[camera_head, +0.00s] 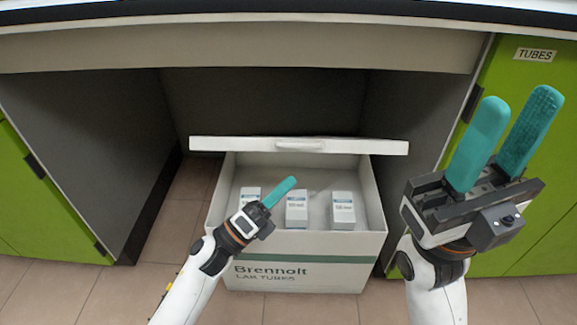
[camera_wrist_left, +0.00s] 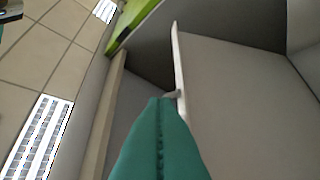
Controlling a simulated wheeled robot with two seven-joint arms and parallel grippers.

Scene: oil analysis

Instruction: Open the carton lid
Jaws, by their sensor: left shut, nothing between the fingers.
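The carton (camera_head: 300,277) is a white box with a green stripe and lettering, standing on the floor inside the bench opening. Its lid (camera_head: 230,144) is a white slab with a small handle (camera_head: 300,146), raised above the carton's back side, so the inside shows. Small white boxes (camera_head: 297,208) stand inside. My left gripper (camera_head: 292,181) is shut and empty, its teal fingers over the carton in the head view. In the left wrist view its fingertips (camera_wrist_left: 163,101) appear close to a small grey piece on a pale edge; contact is unclear. My right gripper (camera_head: 517,95) is open and empty at the right.
The bench top edge (camera_head: 250,48) runs above the opening. A grey side panel (camera_head: 85,140) bounds it at the left. Green cabinet fronts (camera_head: 530,80) stand on both sides, the right one labelled TUBES. Bare tiled floor (camera_head: 170,220) lies left of the carton.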

